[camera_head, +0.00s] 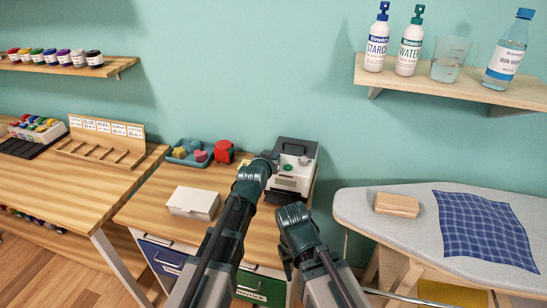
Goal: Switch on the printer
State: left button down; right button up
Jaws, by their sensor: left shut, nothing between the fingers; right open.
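The printer (298,179) is a small white and dark grey machine at the back right of the wooden desk. It has small round parts on its top, and its left side is partly hidden by my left gripper. My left gripper (268,158) is shut and empty, right at the printer's left front edge; I cannot tell whether it touches it. My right gripper (291,214) is open and empty, lower and nearer, in front of the printer; its fingers are hard to make out.
A white box (194,203) lies on the desk (150,207). A blue tray (176,158) and a red object (224,151) stand at the back. An ironing board (400,228) with a tan block (397,205) and blue cloth (485,229) is at right. A shelf (450,86) hangs above.

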dwell(0.3)
pick_arm(q)
jog(key=shift+s+f+b, duration=0.15)
jog(key=shift+f+b, duration=0.3)
jog(key=shift+f, duration=0.1)
jog(key=shift+r, duration=0.15)
jog(key=shift+r+p, duration=0.7)
jog(key=shift+p, duration=0.15)
